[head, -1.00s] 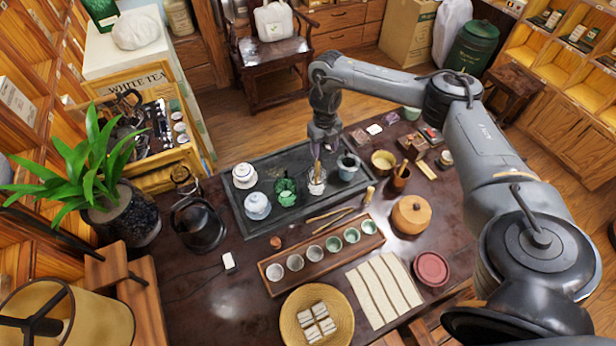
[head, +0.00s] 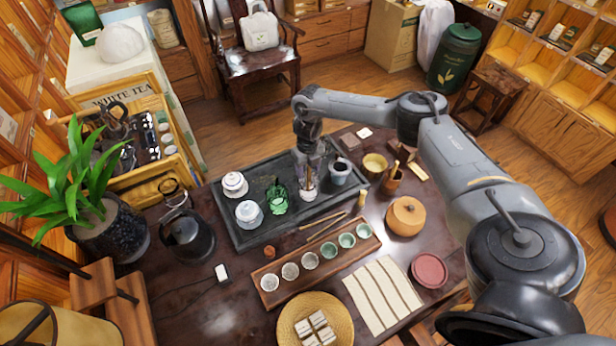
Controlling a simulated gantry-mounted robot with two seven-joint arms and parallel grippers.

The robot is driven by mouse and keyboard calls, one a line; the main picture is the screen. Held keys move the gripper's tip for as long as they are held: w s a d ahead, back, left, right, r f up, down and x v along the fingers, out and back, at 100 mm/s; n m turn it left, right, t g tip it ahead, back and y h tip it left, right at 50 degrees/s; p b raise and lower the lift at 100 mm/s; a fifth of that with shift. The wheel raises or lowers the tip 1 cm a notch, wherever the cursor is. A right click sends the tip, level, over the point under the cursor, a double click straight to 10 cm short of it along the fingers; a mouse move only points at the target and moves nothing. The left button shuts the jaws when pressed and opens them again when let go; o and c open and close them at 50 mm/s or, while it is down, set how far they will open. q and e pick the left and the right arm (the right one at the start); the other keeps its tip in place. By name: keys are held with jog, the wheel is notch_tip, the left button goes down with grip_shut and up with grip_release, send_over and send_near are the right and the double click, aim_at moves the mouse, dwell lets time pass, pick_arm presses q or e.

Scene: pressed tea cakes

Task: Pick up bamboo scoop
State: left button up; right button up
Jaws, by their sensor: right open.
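Two slim bamboo tools (head: 323,224) lie side by side on the dark table, between the black tea tray and the wooden cup rack. I cannot tell which of them is the scoop. More bamboo handles stand in a brown holder (head: 393,179) to the right of the tray. My right gripper (head: 309,171) points down over the tray's right part, just above a small glass vessel (head: 308,190). Its jaws are open, and the fingers are small and hard to see. It is behind and apart from the two bamboo tools. My left gripper is not in view.
The black tray (head: 250,240) holds a green glass pot (head: 277,196), white lidded pots and a grey cup (head: 340,172). The rack (head: 262,273) holds several small cups. A round wooden box (head: 406,216) and striped cloth (head: 383,293) lie right of the tools.

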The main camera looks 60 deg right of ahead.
jog(key=shift+d+f, duration=0.1)
jog(key=shift+f, duration=0.5)
jog(key=shift+c, duration=0.3)
grip_shut()
